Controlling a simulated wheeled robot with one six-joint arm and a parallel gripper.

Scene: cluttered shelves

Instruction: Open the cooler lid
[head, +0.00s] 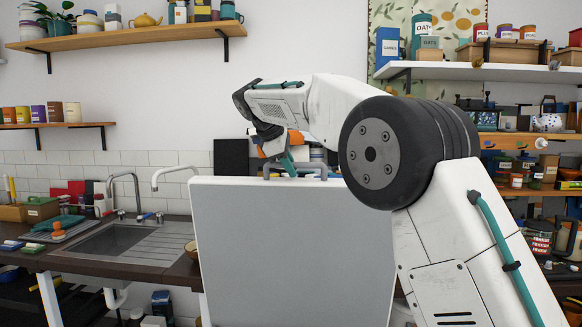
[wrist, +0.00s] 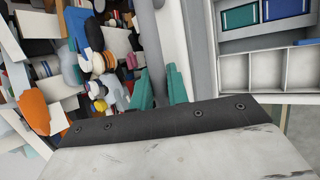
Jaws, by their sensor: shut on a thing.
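The cooler lid (head: 290,255) shows in the head view as a large pale grey panel standing nearly upright in front of the counter. A grey handle (head: 318,172) is on its top edge. My gripper (head: 288,166) reaches down from above to that edge, with its teal fingers at the handle. In the wrist view my gripper (wrist: 161,84) has a teal finger on each side of a narrow pale strip; it is shut on the handle, though the contact is partly hidden. To the right, a white compartmented interior (wrist: 250,98) holds teal and blue items, perhaps inside the cooler.
A sink (head: 115,240) and counter stand behind the lid at left. Wooden shelves (head: 120,38) with jars hang on the left wall. Crowded shelves (head: 480,72) fill the right. Many jumbled objects (wrist: 90,60) show at left in the wrist view.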

